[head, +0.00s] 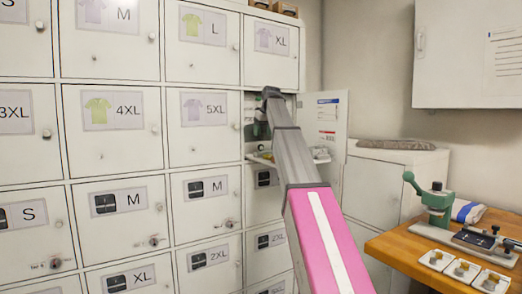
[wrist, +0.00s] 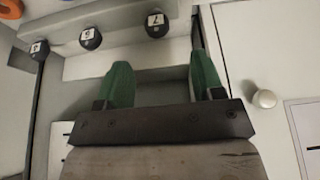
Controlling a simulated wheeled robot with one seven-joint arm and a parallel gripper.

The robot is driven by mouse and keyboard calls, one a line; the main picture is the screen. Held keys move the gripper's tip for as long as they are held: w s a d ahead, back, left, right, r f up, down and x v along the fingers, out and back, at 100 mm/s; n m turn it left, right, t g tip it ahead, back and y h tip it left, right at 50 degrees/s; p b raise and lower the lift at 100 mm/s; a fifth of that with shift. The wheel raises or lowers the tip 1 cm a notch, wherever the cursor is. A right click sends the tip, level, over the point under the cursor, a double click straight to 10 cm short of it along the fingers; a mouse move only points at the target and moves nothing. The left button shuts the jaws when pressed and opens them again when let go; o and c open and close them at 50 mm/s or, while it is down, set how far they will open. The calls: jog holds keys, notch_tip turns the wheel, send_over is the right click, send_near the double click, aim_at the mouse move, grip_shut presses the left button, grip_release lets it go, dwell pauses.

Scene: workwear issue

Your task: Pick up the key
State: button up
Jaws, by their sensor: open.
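I cannot make out a key for certain in either view. My gripper (wrist: 161,78) shows in the wrist view with two green fingers spread apart and nothing visible between them. Beyond the fingertips is a pale ledge with black round knobs carrying white number tags, one of them (wrist: 157,24) near the top middle. In the head view my arm reaches into an open compartment in the locker wall, right of the 5XL door. The arm hides much of that compartment, and the gripper (head: 258,130) is small and partly hidden there.
The compartment's open door (head: 326,120) stands to the right of my arm. Closed locker doors fill the left. A wooden bench (head: 400,250) at the right carries a green press (head: 432,203) and several small white trays. In the wrist view, a round-knobbed door (wrist: 264,98) is close on the right.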

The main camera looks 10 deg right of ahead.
aim_at(261, 150)
jog(key=shift+x, duration=2.85)
jog(key=shift+d, duration=0.2)
jog(key=c, duration=1)
